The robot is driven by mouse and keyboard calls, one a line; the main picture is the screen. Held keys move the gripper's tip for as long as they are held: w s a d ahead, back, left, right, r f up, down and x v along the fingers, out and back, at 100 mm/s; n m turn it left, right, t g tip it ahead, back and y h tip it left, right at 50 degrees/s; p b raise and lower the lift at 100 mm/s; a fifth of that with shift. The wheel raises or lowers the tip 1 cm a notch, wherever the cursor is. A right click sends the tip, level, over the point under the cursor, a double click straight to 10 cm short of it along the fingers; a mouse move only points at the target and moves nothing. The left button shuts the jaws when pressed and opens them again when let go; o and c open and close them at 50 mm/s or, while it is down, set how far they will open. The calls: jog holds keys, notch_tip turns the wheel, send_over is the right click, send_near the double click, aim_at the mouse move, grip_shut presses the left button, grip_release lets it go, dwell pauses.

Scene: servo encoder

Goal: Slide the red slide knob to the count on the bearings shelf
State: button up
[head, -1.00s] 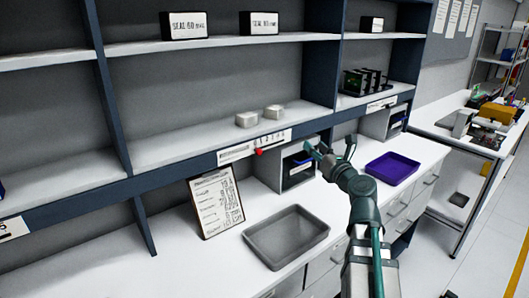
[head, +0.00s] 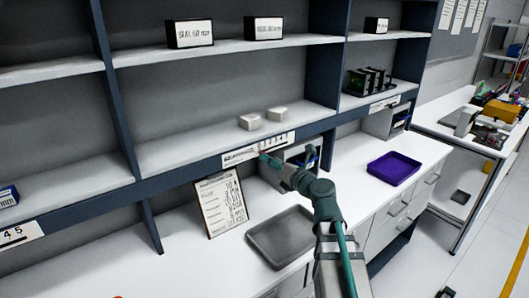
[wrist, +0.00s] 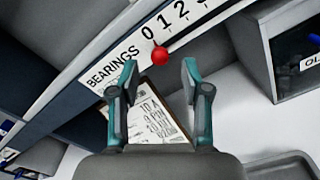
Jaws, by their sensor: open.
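The red slide knob (wrist: 159,56) sits on the numbered strip (wrist: 170,22) of the shelf edge in the wrist view, just below the figures 0 and 1. The strip carries the label BEARINGS (wrist: 112,66) to the left of the figures. My gripper (wrist: 156,75) is open, one finger either side of the knob in the picture, and holds nothing. Contact with the knob cannot be told. In the head view my gripper (head: 266,160) is at the shelf edge and mostly covers the knob.
A clipboard with a list (head: 221,203) leans below the shelf. A grey tray (head: 282,238) and a purple tray (head: 394,168) lie on the counter. A grey bin housing (wrist: 290,50) is right of my gripper, under the shelf.

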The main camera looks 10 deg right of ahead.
jog(key=shift+x, duration=2.1)
grip_shut()
